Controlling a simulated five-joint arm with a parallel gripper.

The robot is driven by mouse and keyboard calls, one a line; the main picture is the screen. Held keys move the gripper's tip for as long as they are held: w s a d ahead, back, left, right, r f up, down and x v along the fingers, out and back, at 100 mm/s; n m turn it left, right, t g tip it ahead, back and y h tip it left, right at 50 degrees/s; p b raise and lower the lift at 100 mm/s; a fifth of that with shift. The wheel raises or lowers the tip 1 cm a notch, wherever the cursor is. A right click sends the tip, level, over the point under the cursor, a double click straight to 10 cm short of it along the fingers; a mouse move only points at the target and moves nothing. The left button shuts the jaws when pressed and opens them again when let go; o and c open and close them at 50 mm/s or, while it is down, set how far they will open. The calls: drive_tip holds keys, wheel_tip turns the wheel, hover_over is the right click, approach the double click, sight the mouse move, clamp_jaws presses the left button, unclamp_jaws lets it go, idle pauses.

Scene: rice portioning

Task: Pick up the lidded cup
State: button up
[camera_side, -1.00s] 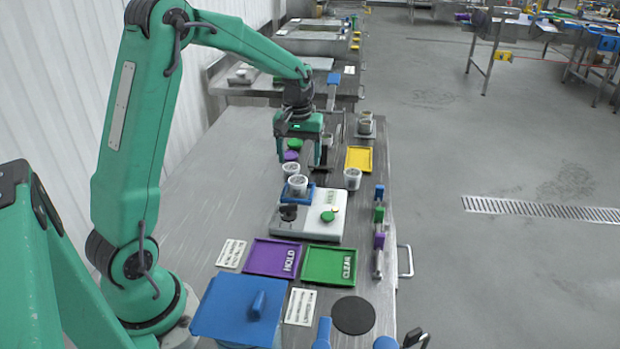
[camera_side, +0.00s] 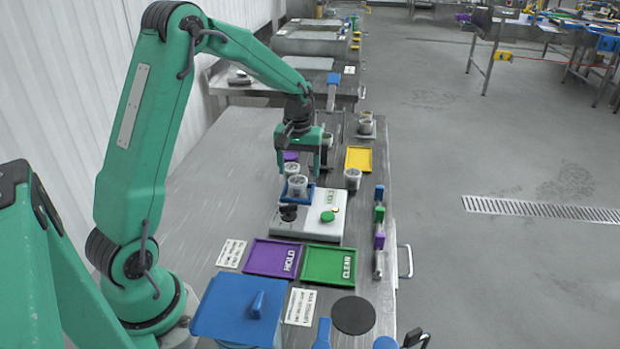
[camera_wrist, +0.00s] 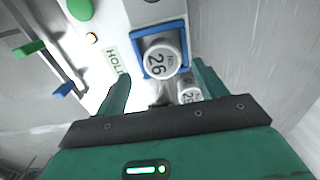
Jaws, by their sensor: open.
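In the side view a small lidded cup (camera_side: 297,184) stands in a blue frame (camera_side: 288,196) on a white device. A second cup (camera_side: 291,169) stands just behind it, partly hidden. In the wrist view, the framed cup's lid (camera_wrist: 161,60) reads "No. 26", inside the blue frame (camera_wrist: 146,37). The second lid (camera_wrist: 189,92) lies closer to the gripper, near the right finger, its number partly cut off. My gripper (camera_side: 299,162) is open, pointing down just above and behind the cups. In the wrist view my gripper (camera_wrist: 162,85) has its fingers spread, holding nothing.
The white device (camera_side: 316,221) has a green button and a "HOLD" label. Another cup (camera_side: 352,178) stands to its right, near a yellow tray (camera_side: 358,158). Purple (camera_side: 272,257) and green (camera_side: 330,264) trays and a blue-lidded box (camera_side: 240,306) lie in front. The table's left side is clear.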

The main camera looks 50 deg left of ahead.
sight(298, 180)
drive_tip(key=shift+s+f, duration=0.15)
drive_tip(key=shift+f, duration=2.25)
drive_tip(key=c, duration=1.1)
